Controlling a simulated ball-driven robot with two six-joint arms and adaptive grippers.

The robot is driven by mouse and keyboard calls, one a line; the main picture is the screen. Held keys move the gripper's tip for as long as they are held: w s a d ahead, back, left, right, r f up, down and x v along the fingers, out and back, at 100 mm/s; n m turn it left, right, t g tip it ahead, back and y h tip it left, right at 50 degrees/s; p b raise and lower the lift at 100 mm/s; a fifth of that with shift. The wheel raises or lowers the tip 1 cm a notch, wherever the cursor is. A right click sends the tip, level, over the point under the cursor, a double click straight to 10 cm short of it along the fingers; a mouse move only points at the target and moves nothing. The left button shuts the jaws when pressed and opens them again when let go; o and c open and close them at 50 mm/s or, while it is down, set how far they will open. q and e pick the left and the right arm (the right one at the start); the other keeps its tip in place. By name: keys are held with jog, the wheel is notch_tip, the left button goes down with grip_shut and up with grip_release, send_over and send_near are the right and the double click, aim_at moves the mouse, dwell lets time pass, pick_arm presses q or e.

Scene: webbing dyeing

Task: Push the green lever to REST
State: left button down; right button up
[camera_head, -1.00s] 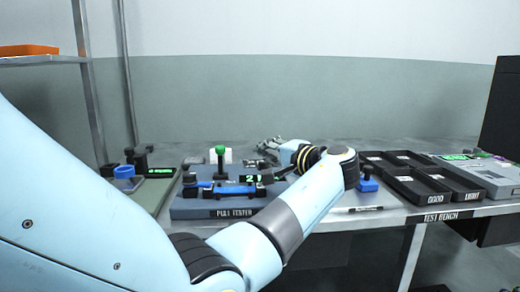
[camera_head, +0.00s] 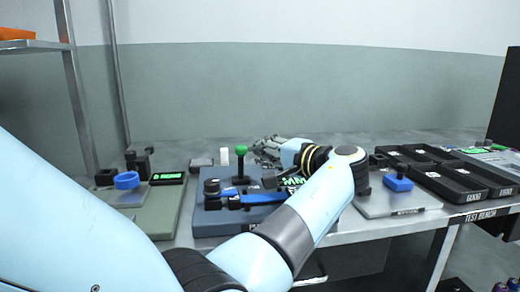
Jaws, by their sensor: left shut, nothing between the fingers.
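The green lever is a black post with a round green knob (camera_head: 242,150), standing upright on the blue-grey pull tester (camera_head: 212,226). A blue webbing strip or bar (camera_head: 262,199) lies across the tester in front of the lever. My left arm reaches in from the left and bends over the tester's right part, hiding some of it and its green display. My left gripper (camera_head: 266,148) is shut and empty, behind and a little right of the green knob, apart from it in the picture. The REST marking cannot be read. My right gripper is not in view.
Right of my arm are a grey plate with a blue-handled part (camera_head: 398,184) and several black trays (camera_head: 450,184). A shelf post (camera_head: 78,110) rises at the left.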

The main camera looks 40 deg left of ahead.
aim_at(242, 145)
pick_arm(q)
jog(key=shift+r, duration=0.1)
jog(key=s+a+r+n+h+p, duration=0.1)
jog(key=s+a+n+h+p, duration=0.1)
jog(key=p, duration=0.1)
jog(key=shift+s+r+n+t+p, duration=0.1)
jog(key=shift+r+n+t+p, duration=0.2)
jog(key=shift+r, duration=0.1)
jog(key=shift+s+a+f+p, duration=0.1)
jog(key=shift+s+a+p, duration=0.3)
jog(key=shift+s, duration=0.1)
jog(key=shift+d+f, duration=0.1)
jog(key=shift+f, duration=0.1)
jog(key=shift+w+r, duration=0.1)
